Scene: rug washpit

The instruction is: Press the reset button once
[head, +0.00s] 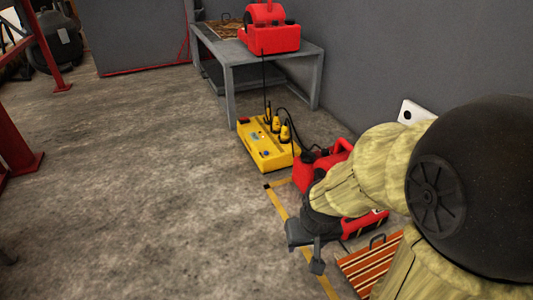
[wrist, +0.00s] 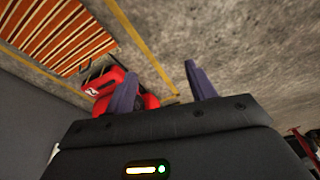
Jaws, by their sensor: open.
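No part that I can clearly identify as the reset button shows.
A red machine (head: 313,171) stands beside the yellow box, near my arm. Another red machine (head: 270,38) is on the grey table (head: 278,58). A striped rug (head: 370,265) lies at lower right. A white wall plate (head: 413,112) is on the wall.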

